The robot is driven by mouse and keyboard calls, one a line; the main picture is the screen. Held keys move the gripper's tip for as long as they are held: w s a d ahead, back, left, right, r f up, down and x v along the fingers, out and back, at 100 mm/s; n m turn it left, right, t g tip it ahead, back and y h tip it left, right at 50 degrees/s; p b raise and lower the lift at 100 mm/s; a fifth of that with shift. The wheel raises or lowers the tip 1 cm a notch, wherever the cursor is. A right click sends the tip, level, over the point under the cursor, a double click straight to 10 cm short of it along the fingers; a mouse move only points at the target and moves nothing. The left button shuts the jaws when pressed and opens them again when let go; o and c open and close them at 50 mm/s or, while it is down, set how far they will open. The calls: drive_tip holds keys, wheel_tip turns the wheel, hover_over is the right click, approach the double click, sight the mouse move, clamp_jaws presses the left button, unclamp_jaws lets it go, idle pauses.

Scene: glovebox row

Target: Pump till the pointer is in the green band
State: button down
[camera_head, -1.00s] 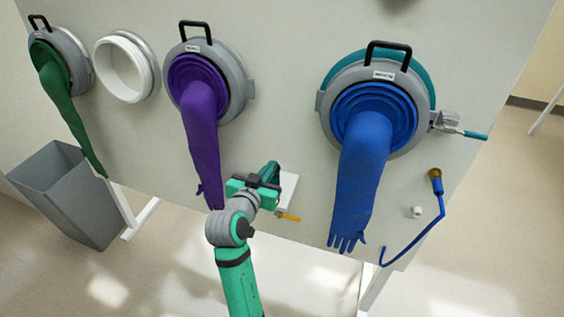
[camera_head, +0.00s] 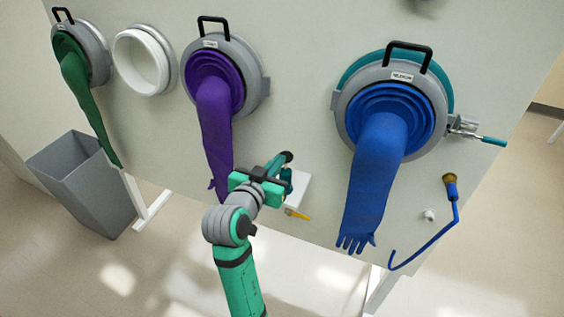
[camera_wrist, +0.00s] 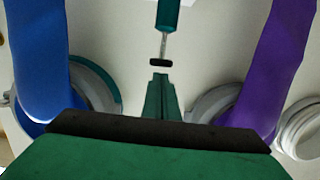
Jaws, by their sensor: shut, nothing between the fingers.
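A hand pump with a teal body (camera_head: 287,180) is mounted low on the panel, partly hidden behind my gripper. In the wrist view its teal body (camera_wrist: 168,14), a thin metal rod and a black handle (camera_wrist: 159,62) show. My gripper (camera_head: 284,158) is shut and empty, with its fingers by the top of the pump. In the wrist view the dark green fingertips (camera_wrist: 160,75) lie close to the black handle. I cannot tell whether they touch it. No gauge dial, pointer or green band can be made out.
A white plate (camera_head: 301,191) and an orange lever (camera_head: 298,214) sit beside the pump. A purple glove (camera_head: 216,125) hangs close on the left, a blue glove (camera_head: 373,185) on the right. A grey bin (camera_head: 82,188) stands at far left.

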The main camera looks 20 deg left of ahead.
drive_tip(key=v, duration=0.6)
drive_tip(key=shift+s+r, duration=0.2)
drive_tip(key=shift+s, duration=0.1)
drive_tip(key=shift+d+f, duration=0.1)
idle(0.8)
drive_tip(key=s+d+f+n+y, duration=0.1)
drive_tip(key=s+d+f, duration=0.4)
drive_tip(key=f, duration=0.5)
drive_tip(key=s+d+f+n+y, duration=0.1)
drive_tip(key=s+d+f+n, duration=0.15)
drive_tip(key=d+f, duration=0.6)
drive_tip(key=s+d+f+m+h, duration=0.1)
drive_tip(key=s+d, duration=0.4)
drive_tip(key=s, duration=0.7)
drive_tip(key=s+d+f+m+h, duration=0.1)
drive_tip(key=s+d+f+m, duration=0.2)
drive_tip(key=s, duration=0.9)
drive_tip(key=d, duration=0.2)
drive_tip(key=shift+d+h, duration=0.3)
drive_tip(key=shift+h, duration=0.1)
